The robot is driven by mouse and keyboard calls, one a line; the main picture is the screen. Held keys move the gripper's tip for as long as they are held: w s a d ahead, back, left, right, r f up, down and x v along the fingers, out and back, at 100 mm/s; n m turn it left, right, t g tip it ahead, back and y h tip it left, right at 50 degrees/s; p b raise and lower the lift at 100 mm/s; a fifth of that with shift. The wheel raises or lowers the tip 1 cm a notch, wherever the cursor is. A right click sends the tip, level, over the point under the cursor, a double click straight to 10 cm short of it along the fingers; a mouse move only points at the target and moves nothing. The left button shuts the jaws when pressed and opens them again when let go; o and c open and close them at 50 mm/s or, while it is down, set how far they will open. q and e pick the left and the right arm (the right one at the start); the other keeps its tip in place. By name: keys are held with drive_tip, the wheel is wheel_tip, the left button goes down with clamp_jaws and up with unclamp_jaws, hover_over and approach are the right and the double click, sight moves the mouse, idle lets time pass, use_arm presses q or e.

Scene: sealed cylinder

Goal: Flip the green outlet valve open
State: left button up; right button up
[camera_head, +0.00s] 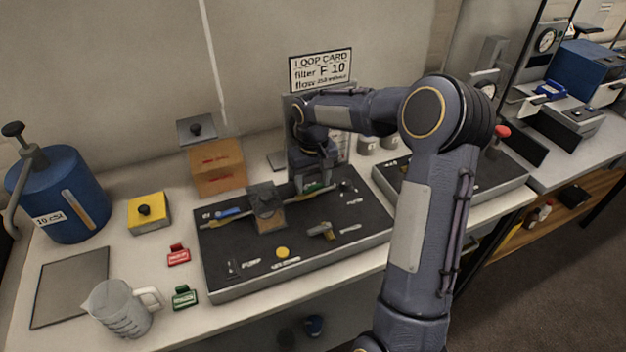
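A dark board (240,275) lies on the bench with a thin pipe run across its back part. A small green piece, which looks like the green outlet valve (313,186), shows on the right part of that run. A blue handle (228,212) sits on the left part, and a grey and brown block (267,207) stands between them. My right gripper (311,184) points down right over the green piece and partly hides it. Its fingertips are too small and dark to tell open from shut, and I cannot tell if they touch. My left gripper is out of view.
A card (320,70) reads "LOOP CARD filter F 10". A blue tank (62,195), orange box (216,166), yellow block (149,212), red tag (178,255), green tag (184,297) and jug (122,308) stand left. Another dark board (495,172) lies right, behind my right arm.

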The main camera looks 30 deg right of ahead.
sight(313, 186)
drive_tip(key=o, duration=0.3)
drive_tip(key=shift+o, duration=0.2)
drive_tip(key=shift+r+b, duration=0.35)
drive_tip(key=shift+r, duration=3.55)
drive_tip(key=s+a+r+t+y, duration=0.1)
drive_tip(key=s+a+r, duration=0.15)
drive_tip(key=s, duration=0.45)
drive_tip(key=s+a+r+t, duration=0.2)
drive_tip(key=s+a, duration=0.2)
drive_tip(key=s, duration=0.2)
drive_tip(key=s+a+f+t+y, duration=0.1)
drive_tip(key=s+a+f, duration=0.1)
drive_tip(key=s, duration=0.4)
drive_tip(key=s+a+f+t+y, duration=0.1)
drive_tip(key=s+a+f, duration=0.1)
drive_tip(key=s+a, duration=0.3)
drive_tip(key=shift+s+a+f+t+y, duration=0.3)
drive_tip(key=shift+s+f+y, duration=0.1)
drive_tip(key=shift+s, duration=0.6)
